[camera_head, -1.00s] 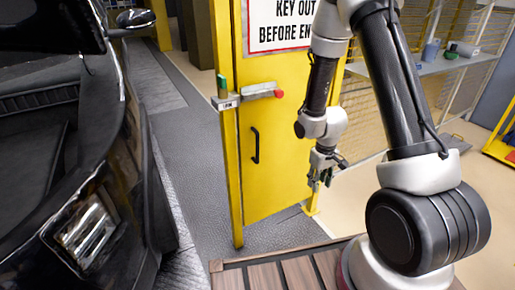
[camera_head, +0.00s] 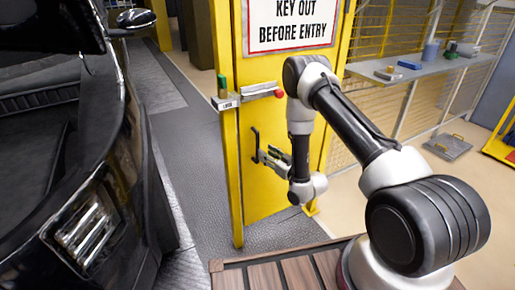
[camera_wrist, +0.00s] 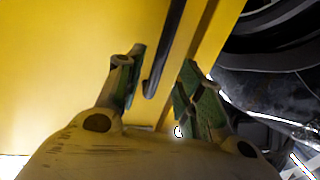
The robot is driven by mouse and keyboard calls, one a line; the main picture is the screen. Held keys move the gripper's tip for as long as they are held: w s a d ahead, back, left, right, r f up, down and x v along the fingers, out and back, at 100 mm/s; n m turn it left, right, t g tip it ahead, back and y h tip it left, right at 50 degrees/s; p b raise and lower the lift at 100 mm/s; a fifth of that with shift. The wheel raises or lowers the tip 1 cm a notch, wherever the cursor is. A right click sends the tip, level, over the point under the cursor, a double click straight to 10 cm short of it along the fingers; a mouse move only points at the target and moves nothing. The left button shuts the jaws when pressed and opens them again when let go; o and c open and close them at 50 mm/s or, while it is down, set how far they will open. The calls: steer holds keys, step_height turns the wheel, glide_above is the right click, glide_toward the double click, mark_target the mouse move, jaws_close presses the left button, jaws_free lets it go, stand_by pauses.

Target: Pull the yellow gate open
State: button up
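The yellow gate (camera_head: 262,210) stands upright in its yellow frame beside the black car and looks closed. Its black vertical handle (camera_head: 255,140) is on the left part of the gate; it also shows in the wrist view (camera_wrist: 165,55). My gripper (camera_head: 262,157) points left at the handle's lower end. In the wrist view my gripper (camera_wrist: 160,88) has its two green-padded fingers spread apart. The handle's lower end lies between the fingers, nearer the left one, with gaps on both sides.
A latch block with a red knob (camera_head: 262,90) and a green piece (camera_head: 221,84) sit above the handle at the gate post. The black car (camera_head: 75,190) is at left. A shelf (camera_head: 430,65) with small items is at right. A slatted wooden platform (camera_head: 290,272) is in front.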

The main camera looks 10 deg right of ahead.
mark_target(258, 160)
steer(key=x, duration=0.6)
steer(key=shift+w+a, duration=0.2)
steer(key=shift+w, duration=0.15)
steer(key=shift+c, duration=0.2)
jaws_close()
